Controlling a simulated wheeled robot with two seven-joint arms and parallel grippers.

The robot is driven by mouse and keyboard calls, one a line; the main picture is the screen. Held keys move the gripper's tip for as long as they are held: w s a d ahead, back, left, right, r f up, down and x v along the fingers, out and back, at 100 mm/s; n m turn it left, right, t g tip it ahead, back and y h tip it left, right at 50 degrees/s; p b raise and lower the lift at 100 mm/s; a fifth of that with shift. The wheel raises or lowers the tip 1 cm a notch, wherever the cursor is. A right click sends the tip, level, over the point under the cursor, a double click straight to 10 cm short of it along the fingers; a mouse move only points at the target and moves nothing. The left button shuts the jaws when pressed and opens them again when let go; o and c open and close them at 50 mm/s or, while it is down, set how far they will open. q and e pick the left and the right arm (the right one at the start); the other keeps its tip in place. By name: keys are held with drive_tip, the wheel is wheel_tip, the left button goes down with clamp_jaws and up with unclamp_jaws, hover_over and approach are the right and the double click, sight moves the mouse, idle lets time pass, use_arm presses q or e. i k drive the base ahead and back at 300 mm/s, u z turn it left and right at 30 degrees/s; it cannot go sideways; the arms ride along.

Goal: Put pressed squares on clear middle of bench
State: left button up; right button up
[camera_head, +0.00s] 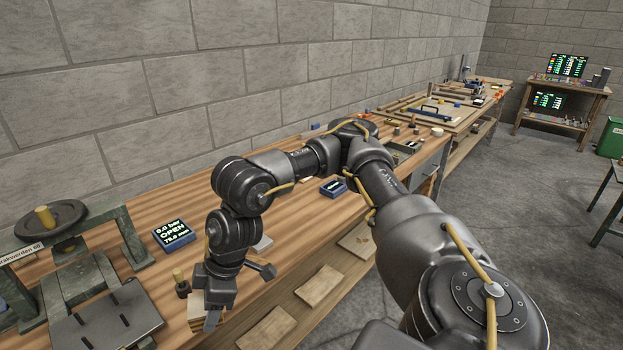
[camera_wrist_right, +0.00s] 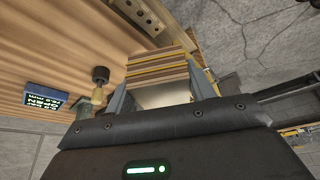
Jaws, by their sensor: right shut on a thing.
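My right gripper (camera_head: 212,318) reaches down over the front of the bench (camera_head: 170,205), just right of the press. In the right wrist view, its two fingers (camera_wrist_right: 162,92) are shut on a layered stack of veneer squares (camera_wrist_right: 160,68), with light and dark edges showing. A bit of the layered wood (camera_head: 198,326) also shows beside the fingers in the head view. I cannot tell whether the stack touches the bench. The press (camera_head: 108,318) stands open at the left, its lower plate looking bare. My left gripper is not in view.
A display (camera_head: 173,233) reading OPEN lies on the bench right of the press. A small dark-knobbed tool (camera_head: 182,285) stands near my gripper. A blue box (camera_head: 333,188) sits farther along. Wooden boards (camera_head: 318,287) lie on the lower shelf. My right arm hides much of the bench middle.

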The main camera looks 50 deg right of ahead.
sight(291, 219)
drive_tip(key=z, duration=0.45)
drive_tip(key=i, duration=0.95)
drive_tip(key=z, duration=0.3)
